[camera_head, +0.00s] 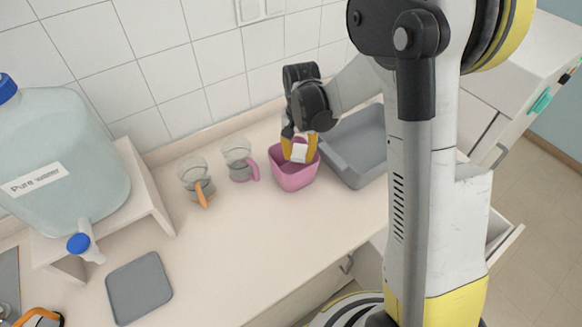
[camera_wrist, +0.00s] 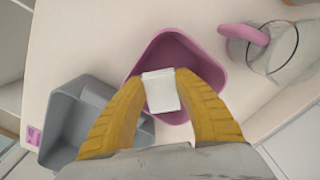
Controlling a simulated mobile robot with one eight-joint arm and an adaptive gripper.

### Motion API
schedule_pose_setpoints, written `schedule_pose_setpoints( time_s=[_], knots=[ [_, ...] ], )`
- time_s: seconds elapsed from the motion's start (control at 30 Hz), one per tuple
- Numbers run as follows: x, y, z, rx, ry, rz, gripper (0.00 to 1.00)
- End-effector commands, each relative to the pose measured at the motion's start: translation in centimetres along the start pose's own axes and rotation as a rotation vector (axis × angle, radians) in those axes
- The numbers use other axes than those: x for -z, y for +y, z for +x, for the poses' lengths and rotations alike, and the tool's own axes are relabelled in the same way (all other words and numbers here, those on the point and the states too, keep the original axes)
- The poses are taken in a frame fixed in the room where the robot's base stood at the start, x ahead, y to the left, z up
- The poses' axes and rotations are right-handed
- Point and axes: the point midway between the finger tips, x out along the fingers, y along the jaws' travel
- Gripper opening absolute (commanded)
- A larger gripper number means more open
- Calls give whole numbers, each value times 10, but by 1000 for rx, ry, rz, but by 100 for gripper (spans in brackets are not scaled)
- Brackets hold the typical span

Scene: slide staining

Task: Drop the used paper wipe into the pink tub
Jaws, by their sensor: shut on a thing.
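The paper wipe (camera_head: 299,153) is a small white piece held between the yellow fingers of my gripper (camera_head: 299,146). In the wrist view the wipe (camera_wrist: 161,91) sits between the two fingertips (camera_wrist: 161,88), with the pink tub (camera_wrist: 160,46) around and beneath it in the picture. The pink tub (camera_head: 293,178) stands on the counter against the tiled wall side, and my gripper is over its opening. How far the wipe is above the tub's floor I cannot tell. The fingers and wipe hide part of the tub's inside.
A grey tray (camera_head: 352,163) stands right of the tub. Two clear jars, one with a pink handle (camera_head: 253,170) and one with an orange handle (camera_head: 201,194), stand left. A large water container (camera_head: 62,150) is on a white stand. The counter's front middle is clear.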

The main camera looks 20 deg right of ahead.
Motion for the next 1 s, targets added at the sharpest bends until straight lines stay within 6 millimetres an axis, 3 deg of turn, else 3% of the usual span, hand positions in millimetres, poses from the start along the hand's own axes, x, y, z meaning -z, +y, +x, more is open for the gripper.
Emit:
schedule_pose_setpoints(
  time_s=[0.13, 0.17, 0.2, 0.23, 0.63, 1.0],
  knots=[
    [0, 0, -1, 0, 0, 0, 0],
    [0, 0, -1, 0, 0, 0, 44],
    [0, 0, -1, 0, 0, 0, 56],
    [0, 0, -1, 0, 0, 0, 58],
    [0, 0, -10, 0, 0, 0, 58],
    [0, 0, -87, 0, 0, 0, 58]
  ],
)
